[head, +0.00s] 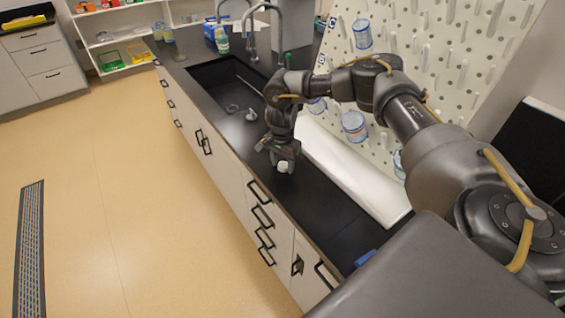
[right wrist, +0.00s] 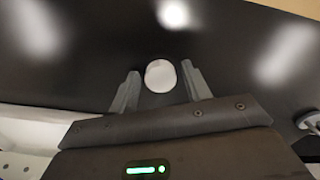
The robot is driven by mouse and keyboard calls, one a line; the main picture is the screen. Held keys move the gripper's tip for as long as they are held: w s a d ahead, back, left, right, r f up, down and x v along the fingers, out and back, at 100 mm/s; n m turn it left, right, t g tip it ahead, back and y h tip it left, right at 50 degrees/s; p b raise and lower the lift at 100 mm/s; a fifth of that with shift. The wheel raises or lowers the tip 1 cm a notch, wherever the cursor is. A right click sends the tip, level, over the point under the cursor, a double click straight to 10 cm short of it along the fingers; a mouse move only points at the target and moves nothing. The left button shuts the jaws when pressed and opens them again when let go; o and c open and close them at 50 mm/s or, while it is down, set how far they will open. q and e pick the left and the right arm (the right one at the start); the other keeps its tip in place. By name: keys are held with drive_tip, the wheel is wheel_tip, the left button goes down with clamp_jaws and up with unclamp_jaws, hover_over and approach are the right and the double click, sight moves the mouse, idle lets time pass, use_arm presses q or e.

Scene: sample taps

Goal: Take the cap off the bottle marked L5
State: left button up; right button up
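A white round cap (right wrist: 160,75) shows from above in the right wrist view, between the two fingers of my right gripper (right wrist: 160,82). A gap shows on each side of it, so the gripper is open. In the head view the white item (head: 285,167) shows just below my right gripper (head: 280,152), over the black counter. The gripper hides most of it, and the bottle body under the cap is hidden. I cannot read any L5 mark. A second small white-topped item (head: 251,115) stands by the sink's near end. My left gripper is not in view.
A dark sink (head: 222,85) with taps (head: 262,12) lies beyond. A pegboard (head: 440,60) with blue-banded jars (head: 354,125) and a white trough (head: 350,178) runs along the right. The black counter (head: 325,205) in front of the gripper is clear. A blue item (head: 365,257) lies nearer.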

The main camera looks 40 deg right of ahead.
sight(282, 165)
drive_tip(key=shift+o, duration=0.3)
drive_tip(key=shift+r, duration=0.15)
drive_tip(key=shift+r, duration=0.15)
wheel_tip(282, 165, up, 6)
drive_tip(key=shift+w+r+b, duration=0.1)
drive_tip(key=shift+r+b, duration=0.1)
drive_tip(key=shift+b, duration=1.05)
wheel_tip(282, 165, up, 5)
drive_tip(key=shift+r, duration=0.2)
